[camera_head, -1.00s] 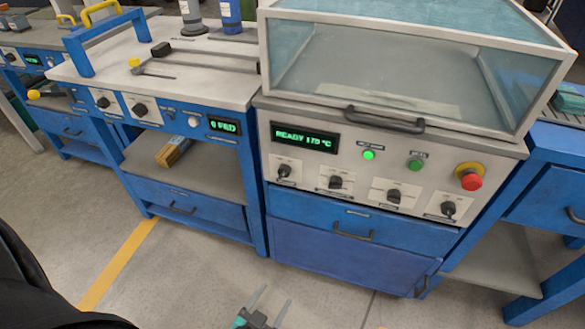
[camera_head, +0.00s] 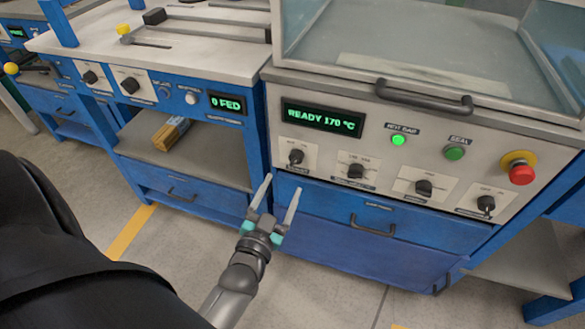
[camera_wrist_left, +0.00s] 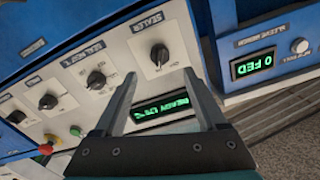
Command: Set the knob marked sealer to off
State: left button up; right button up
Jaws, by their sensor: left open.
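The sealer knob (camera_head: 296,156) is a black knob on a white plate at the left end of the sealing machine's front panel, below the green READY display (camera_head: 322,118). In the left wrist view the knob (camera_wrist_left: 158,54) sits under a readable SEALER label, just beyond the fingertips. My left gripper (camera_head: 282,188) is open and empty, its fingers pointing at the panel, below and slightly left of the knob and apart from it. Which setting the knob points to is too small to tell. My right gripper is not in view.
Similar knobs (camera_head: 355,171) (camera_head: 424,187) (camera_head: 486,204) continue to the right. A red stop button (camera_head: 521,173) and green buttons (camera_head: 454,152) are on the same panel. A black lid handle (camera_head: 424,97) juts out above, and a drawer handle (camera_head: 372,225) below. Floor in front is free.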

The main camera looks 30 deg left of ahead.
aim_at(293, 163)
pick_arm(q)
jog(key=b+x, duration=0.2)
jog(key=x, duration=0.5)
jog(key=shift+w+a+b, duration=0.1)
jog(key=shift+w+b, duration=0.25)
jog(key=shift+w, duration=0.15)
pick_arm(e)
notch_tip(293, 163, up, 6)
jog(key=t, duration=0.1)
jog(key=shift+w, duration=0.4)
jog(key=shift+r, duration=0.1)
pick_arm(q)
grip_shut()
